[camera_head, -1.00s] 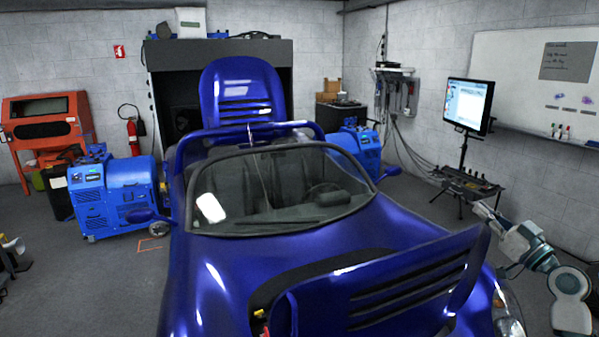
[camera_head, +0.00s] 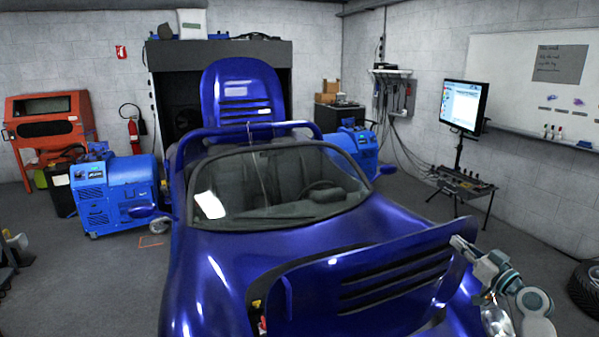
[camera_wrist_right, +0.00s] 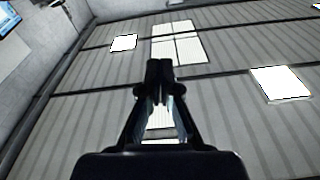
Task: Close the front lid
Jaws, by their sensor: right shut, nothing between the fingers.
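The front lid (camera_head: 385,277) of the blue car stands raised at the car's nose, tilted, with dark slots across its panel. In the head view my right gripper (camera_head: 456,241) is at the lid's upper right corner. It looks to be touching or very close to that corner; I cannot tell which. In the right wrist view the right gripper (camera_wrist_right: 158,68) has its fingers together, with nothing between them and the ceiling behind. The lid does not show in the wrist view. My left gripper is not in view.
The blue car (camera_head: 215,265) fills the middle, its rear lid (camera_head: 240,92) also raised. A monitor on a stand (camera_head: 463,106) and a tool tray (camera_head: 464,186) stand at the right. A tire (camera_head: 584,288) lies at the right edge. Grey floor is free between.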

